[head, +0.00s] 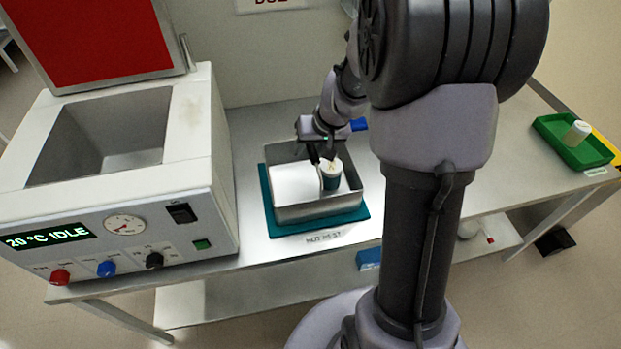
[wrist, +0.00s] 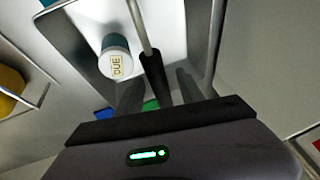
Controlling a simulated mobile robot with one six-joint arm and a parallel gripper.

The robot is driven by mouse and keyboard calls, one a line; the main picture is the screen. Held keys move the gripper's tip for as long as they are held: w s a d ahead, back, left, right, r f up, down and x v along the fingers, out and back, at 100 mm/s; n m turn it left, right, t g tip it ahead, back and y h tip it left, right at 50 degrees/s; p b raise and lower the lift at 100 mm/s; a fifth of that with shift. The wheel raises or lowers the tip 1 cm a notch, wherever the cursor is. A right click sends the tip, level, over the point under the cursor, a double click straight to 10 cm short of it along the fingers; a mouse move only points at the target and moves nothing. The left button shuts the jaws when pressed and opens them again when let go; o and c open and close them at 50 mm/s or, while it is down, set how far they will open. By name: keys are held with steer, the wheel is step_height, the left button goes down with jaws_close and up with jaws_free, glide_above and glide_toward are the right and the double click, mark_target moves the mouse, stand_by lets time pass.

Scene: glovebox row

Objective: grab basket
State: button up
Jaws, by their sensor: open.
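The basket (head: 305,213) is a shallow, open metal box with a pale floor, resting on a teal mat (head: 345,218) on the bench. In the wrist view the basket (wrist: 206,45) fills the upper middle. Its thin handle has a black grip (wrist: 154,78). A white and teal cup (head: 331,178) stands inside the basket; in the wrist view this cup (wrist: 115,60) shows a "DUE" label. My gripper (head: 318,150) is over the basket's far part. In the wrist view its open fingers (wrist: 158,90) lie on either side of the black grip, with gaps visible.
A white bath unit (head: 135,190) with an open red lid (head: 90,35) and a display reading "20 °C IDLE" stands at left. A green tray (head: 590,150) holding a pale cup (head: 577,133) is at far right. The bench (head: 500,150) between is largely clear.

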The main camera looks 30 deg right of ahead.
jaws_close()
stand_by(1.4)
